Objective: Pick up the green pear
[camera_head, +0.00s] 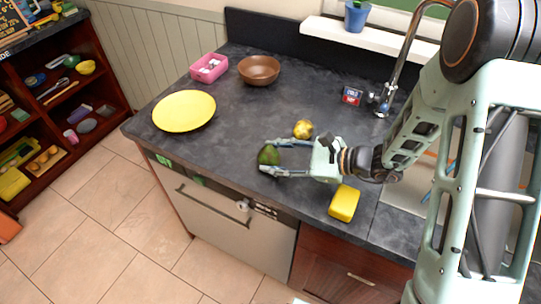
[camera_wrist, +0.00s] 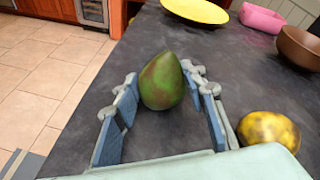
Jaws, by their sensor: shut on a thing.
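The green pear (camera_head: 268,155), green with a reddish-brown patch, is near the front edge of the dark counter. My gripper (camera_head: 270,157) reaches in from the right with one finger on each side of the pear and is shut on it. In the wrist view the pear (camera_wrist: 163,81) stands upright between the blue-padded fingertips (camera_wrist: 162,88). I cannot tell whether its base touches the counter.
A yellow-brown fruit (camera_head: 303,129) lies just beside my gripper. A yellow block (camera_head: 344,203) sits near the front edge. A yellow plate (camera_head: 184,111), pink container (camera_head: 209,67) and brown bowl (camera_head: 259,70) are farther off. A faucet (camera_head: 398,65) stands at the back.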

